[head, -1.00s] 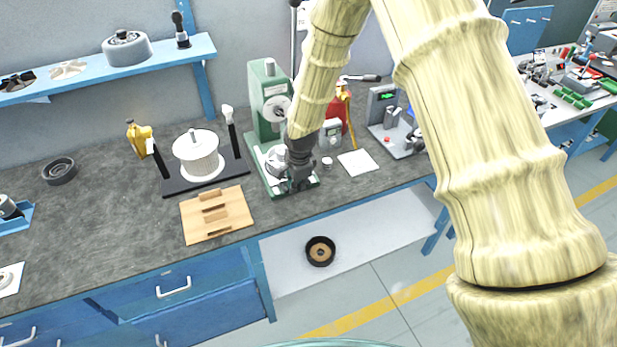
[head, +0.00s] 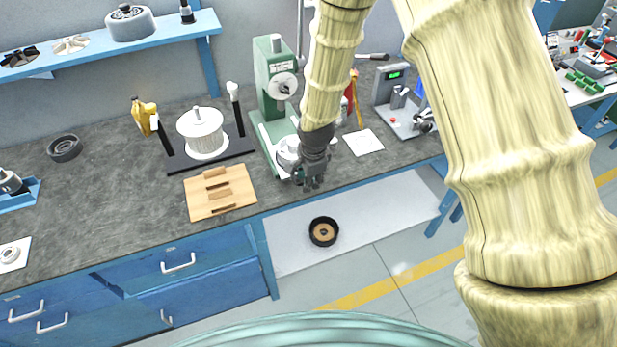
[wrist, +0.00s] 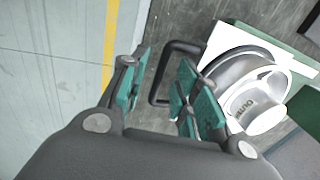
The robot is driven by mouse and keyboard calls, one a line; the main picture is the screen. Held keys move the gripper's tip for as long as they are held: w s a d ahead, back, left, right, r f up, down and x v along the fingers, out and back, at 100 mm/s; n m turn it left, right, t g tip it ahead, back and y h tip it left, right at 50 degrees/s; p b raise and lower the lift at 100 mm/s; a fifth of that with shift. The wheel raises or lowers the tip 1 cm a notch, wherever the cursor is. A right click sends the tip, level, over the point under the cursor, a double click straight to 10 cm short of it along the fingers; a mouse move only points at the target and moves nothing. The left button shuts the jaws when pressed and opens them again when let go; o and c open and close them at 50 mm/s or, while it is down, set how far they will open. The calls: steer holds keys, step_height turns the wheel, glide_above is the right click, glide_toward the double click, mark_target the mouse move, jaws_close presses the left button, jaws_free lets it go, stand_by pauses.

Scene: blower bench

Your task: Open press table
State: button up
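The green arbor press (head: 273,72) stands on the bench, its lower front partly hidden by my arm. At its base is a round pale table (head: 287,153). In the wrist view this table (wrist: 258,108) is a white and silver round piece with partly readable lettering. A dark loop handle (wrist: 158,78) sticks out from it towards the left. My gripper (head: 311,181) is at the front of the press, near the bench edge. In the wrist view my gripper (wrist: 160,92) is open, with teal pads apart and the handle's outer bar showing between them. Contact cannot be told.
A wooden block board (head: 222,205) and a white spool on a black stand (head: 178,165) lie left of the press. A white sheet (head: 363,142) and a grey gauge stand (head: 398,120) are to the right. A round dark part (head: 323,231) sits on the lower shelf.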

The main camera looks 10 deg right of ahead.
step_height(320, 180, up, 12)
steer(key=s, duration=0.2)
steer(key=shift+s+d, duration=0.15)
steer(key=shift+d, duration=0.1)
stand_by(0.4)
steer(key=shift+f, duration=0.1)
stand_by(0.4)
steer(key=s+d+f+n+g, duration=0.15)
steer(key=s+f+n, duration=0.25)
steer(key=s+f, duration=0.45)
steer(key=s+d+f+n, duration=0.3)
steer(key=s+f, duration=0.4)
steer(key=f, duration=0.2)
steer(key=s+d+f+n, duration=0.2)
steer(key=s+f+n, duration=0.2)
steer(key=s+f, duration=0.45)
steer(key=s+d+f+n, duration=0.1)
steer(key=s+f+n, duration=0.1)
steer(key=s, duration=0.3)
steer(key=s+d+f+n, duration=0.2)
steer(key=s, duration=0.4)
steer(key=shift+s+d+g, duration=0.25)
steer(key=shift+g, duration=0.1)
